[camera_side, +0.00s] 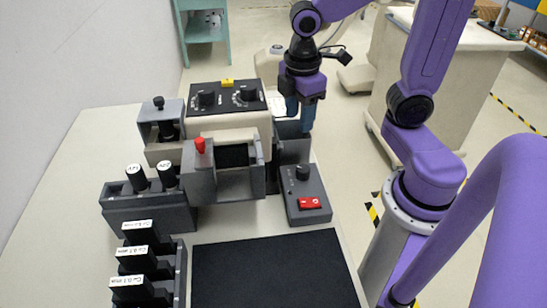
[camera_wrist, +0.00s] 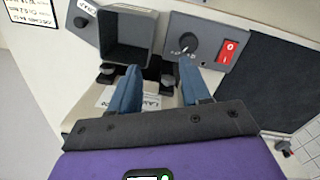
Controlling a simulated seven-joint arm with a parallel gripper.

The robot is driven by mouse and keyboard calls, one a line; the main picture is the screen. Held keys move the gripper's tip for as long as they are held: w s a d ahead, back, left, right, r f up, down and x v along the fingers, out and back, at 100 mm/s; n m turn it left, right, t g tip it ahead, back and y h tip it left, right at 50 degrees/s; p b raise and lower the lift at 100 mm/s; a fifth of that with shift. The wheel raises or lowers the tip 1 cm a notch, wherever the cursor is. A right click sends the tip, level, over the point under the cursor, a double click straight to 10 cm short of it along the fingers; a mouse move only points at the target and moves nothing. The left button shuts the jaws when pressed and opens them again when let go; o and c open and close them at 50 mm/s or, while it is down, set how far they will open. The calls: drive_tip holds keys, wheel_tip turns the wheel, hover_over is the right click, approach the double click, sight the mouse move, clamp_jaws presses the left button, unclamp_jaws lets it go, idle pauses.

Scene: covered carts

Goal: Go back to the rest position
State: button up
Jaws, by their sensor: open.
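My gripper (camera_side: 301,122) points down above the back right of the white table, by a grey open box (camera_side: 294,150). It has two blue fingers and a purple body. In the wrist view the fingers of my gripper (camera_wrist: 160,76) stand apart, with nothing between them. The grey open box (camera_wrist: 125,52) lies just beyond the fingertips there and looks empty. From the side, I cannot tell whether the fingertips touch anything.
A control box with a knob and red switch (camera_side: 309,204) stands right of centre, before a black mat (camera_side: 272,272). A beige device with dials (camera_side: 228,119) stands left of my gripper.

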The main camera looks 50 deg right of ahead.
drive_tip(key=s+a+f+y, duration=0.1)
drive_tip(key=s+a, duration=0.1)
drive_tip(key=s, duration=1)
drive_tip(key=shift+s+m, duration=0.2)
drive_tip(key=shift+m, duration=0.2)
drive_tip(key=shift+f, duration=0.1)
